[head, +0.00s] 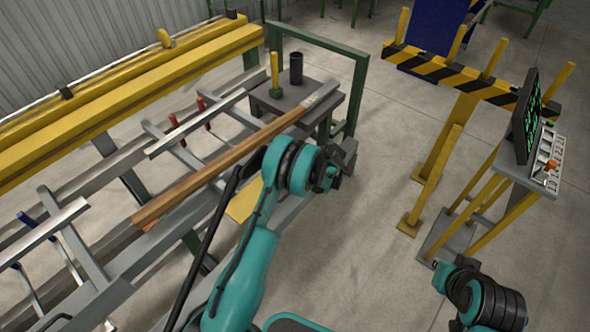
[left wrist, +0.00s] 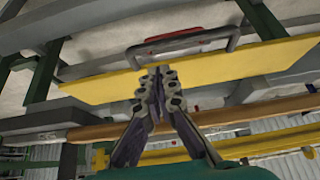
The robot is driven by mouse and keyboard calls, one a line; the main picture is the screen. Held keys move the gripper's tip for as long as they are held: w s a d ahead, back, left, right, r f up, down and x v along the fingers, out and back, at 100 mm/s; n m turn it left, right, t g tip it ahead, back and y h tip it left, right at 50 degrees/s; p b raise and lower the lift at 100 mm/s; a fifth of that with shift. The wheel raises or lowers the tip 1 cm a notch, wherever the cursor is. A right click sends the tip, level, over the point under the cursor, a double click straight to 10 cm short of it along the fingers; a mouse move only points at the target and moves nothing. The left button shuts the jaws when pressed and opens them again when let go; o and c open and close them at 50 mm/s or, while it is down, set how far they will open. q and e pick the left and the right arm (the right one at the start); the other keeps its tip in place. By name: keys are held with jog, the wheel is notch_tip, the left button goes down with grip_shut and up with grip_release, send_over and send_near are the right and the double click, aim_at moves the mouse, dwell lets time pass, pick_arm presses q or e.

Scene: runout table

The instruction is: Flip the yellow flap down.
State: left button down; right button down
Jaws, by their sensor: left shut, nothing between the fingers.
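The yellow flap (left wrist: 235,68) is a long flat plate crossing the left wrist view. In the head view only a small part of the flap (head: 244,203) shows beside my left arm, which hides the rest. My left gripper (left wrist: 159,76) is shut and empty, its fingertips in front of the flap and below the handle in the picture; I cannot tell whether they touch. It is at the arm's end in the head view (head: 342,160). My right arm's dark end (head: 447,277) shows at lower right, jaws unclear.
A long brown bar (head: 215,165) lies along the runout table beside my left arm. A grey stand (head: 318,89) with a black cylinder (head: 296,68) is behind it. A control console (head: 535,160) and striped barrier (head: 470,84) stand right. The floor between is clear.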

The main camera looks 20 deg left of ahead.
pick_arm(q)
notch_tip(320, 180, down, 6)
jog(key=d, duration=0.1)
jog(key=shift+s+d+y, duration=0.15)
jog(key=shift+s+y, duration=0.1)
jog(key=shift+y, duration=0.05)
pick_arm(e)
jog(key=shift+a+f, duration=0.1)
pick_arm(q)
jog(key=shift+r, duration=0.1)
dwell(0.4)
